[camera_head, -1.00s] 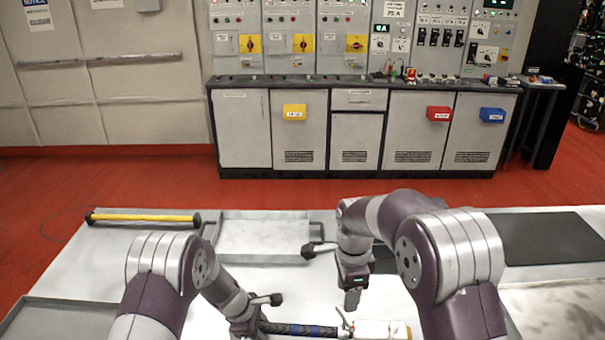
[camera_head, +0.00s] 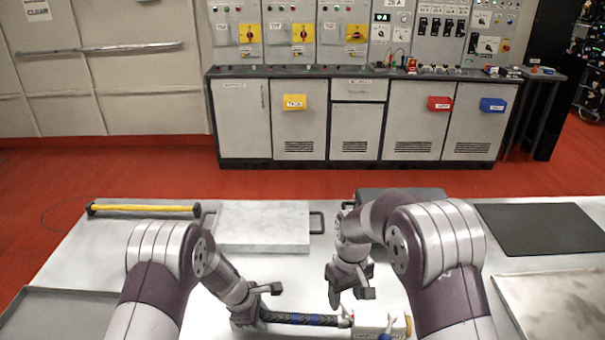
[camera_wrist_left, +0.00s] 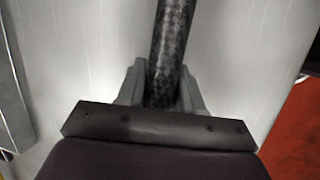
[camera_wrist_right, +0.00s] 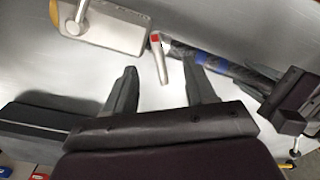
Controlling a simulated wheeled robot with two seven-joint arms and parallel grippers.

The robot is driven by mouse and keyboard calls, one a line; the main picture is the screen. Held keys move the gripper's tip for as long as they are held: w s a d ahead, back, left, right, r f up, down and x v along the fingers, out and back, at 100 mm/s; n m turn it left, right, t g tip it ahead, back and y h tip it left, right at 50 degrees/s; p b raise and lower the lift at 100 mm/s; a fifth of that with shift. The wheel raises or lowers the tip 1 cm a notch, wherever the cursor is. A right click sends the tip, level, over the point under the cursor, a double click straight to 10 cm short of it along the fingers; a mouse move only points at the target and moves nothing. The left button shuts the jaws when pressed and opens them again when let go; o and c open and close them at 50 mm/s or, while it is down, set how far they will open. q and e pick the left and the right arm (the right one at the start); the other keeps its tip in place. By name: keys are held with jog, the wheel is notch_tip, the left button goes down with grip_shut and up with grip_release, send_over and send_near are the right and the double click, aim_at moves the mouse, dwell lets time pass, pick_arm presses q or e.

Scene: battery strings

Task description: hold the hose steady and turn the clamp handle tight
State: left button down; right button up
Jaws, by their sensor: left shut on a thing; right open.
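The dark braided hose with blue bands (camera_head: 300,318) lies across the front of the table. My left gripper (camera_head: 252,318) is shut on its left end; the left wrist view shows the hose (camera_wrist_left: 169,50) between both fingers (camera_wrist_left: 162,90). The hose runs to a pale block-shaped fitting (camera_head: 375,321) at the right. In the right wrist view the clamp handle (camera_wrist_right: 160,60), a short pale lever with a red mark, stands out beside the hose. My right gripper (camera_wrist_right: 163,78) is open, with the handle showing between its fingertips, apart from both. In the head view the right gripper (camera_head: 336,300) is above the hose.
A dark mat (camera_head: 540,228) and a metal plate (camera_head: 555,305) lie at the right. Another tray (camera_head: 50,315) is at the front left.

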aim_at(345, 306)
jog(key=shift+f, duration=1.8)
grip_shut()
pick_arm(q)
jog(key=shift+w, duration=0.1)
pick_arm(e)
jog(key=shift+m, duration=1.7)
grip_release()
